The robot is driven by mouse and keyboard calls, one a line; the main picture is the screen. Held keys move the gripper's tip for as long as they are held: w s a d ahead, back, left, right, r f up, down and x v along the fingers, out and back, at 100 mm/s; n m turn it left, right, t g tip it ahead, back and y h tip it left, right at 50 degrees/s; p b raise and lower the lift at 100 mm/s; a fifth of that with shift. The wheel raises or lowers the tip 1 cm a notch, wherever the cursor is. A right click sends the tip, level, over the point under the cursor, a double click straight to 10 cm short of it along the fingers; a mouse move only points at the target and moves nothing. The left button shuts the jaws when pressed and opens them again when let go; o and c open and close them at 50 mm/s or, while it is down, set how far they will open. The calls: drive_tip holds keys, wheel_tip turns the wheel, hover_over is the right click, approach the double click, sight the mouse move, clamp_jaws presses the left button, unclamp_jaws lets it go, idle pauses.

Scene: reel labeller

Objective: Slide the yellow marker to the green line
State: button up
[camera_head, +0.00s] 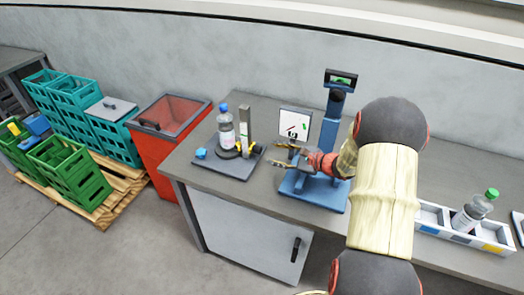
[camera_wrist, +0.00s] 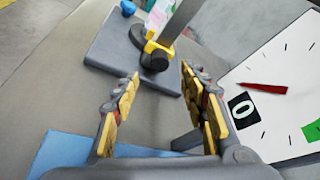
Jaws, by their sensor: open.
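The yellow marker (camera_head: 239,150) is low at the grey upright post (camera_head: 245,124) on the dark grey base plate. In the wrist view the yellow marker (camera_wrist: 151,46) has a black knob and sits at the lower part of the post (camera_wrist: 180,20). My gripper (camera_head: 279,154) is open and empty, to the right of the marker and apart from it. In the wrist view the marker lies beyond the gap between my fingertips (camera_wrist: 160,74). I cannot make out a green line on the post; a green patch (camera_wrist: 312,130) shows on the white dial at right.
A clear bottle with a blue cap (camera_head: 226,128) stands left of the post, near a blue knob (camera_head: 201,153). The white dial panel (camera_head: 296,122) is close behind my gripper. A blue stand (camera_head: 329,122) and a divided tray (camera_head: 428,216) are to the right.

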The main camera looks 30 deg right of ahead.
sight(260, 150)
drive_tip(key=b+x, duration=0.1)
drive_tip(key=x, duration=0.6)
drive_tip(key=shift+w+a+b, duration=0.15)
drive_tip(key=shift+w+b, duration=0.05)
drive_tip(key=shift+b, duration=0.2)
drive_tip(key=shift+c, duration=0.2)
clamp_jaws()
idle(0.4)
